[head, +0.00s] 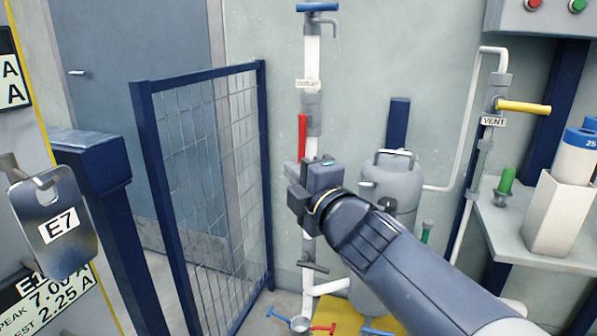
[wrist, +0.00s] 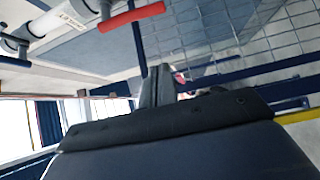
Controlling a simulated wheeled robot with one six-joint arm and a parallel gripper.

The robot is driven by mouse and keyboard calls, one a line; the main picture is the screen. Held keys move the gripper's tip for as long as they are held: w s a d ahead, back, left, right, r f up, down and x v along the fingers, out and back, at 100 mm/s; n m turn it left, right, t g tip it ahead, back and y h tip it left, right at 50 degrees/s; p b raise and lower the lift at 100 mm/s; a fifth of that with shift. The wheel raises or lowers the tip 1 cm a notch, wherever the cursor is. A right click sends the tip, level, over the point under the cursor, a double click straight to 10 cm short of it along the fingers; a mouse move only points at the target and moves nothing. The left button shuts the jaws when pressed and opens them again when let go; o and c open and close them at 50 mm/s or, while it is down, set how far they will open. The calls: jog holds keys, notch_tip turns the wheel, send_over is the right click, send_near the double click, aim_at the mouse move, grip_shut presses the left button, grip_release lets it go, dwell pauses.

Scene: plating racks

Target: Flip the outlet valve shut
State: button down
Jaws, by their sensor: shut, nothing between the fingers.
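The outlet pipe (head: 311,60) stands upright against the wall, with a label reading OUTLET (head: 308,85). Its red lever (head: 302,138) points up and down alongside the pipe in the head view. The red lever (wrist: 132,17) also shows at the top of the wrist view, beside the white pipe (wrist: 65,20). My gripper (head: 299,172) is just below the lever in the head view, in front of the pipe, and hides part of it. In the wrist view the fingers (wrist: 158,88) are together, empty and apart from the lever.
A blue-framed mesh gate (head: 205,180) stands to the left. A grey tank (head: 388,185) is right of the pipe. A yellow lever marked VENT (head: 523,107) is further right, above a shelf (head: 510,225). Red and blue handles (head: 322,328) sit low near the floor.

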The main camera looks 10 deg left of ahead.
aim_at(302, 139)
jog(key=w+a, duration=0.1)
jog(key=w, duration=0.6)
jog(key=shift+w+a+p, duration=0.3)
jog(key=shift+a, duration=0.1)
jog(key=shift+d+r+p, duration=0.1)
jog(key=shift+r+p, duration=0.15)
jog(key=shift+p, duration=0.55)
jog(key=shift+f, duration=0.1)
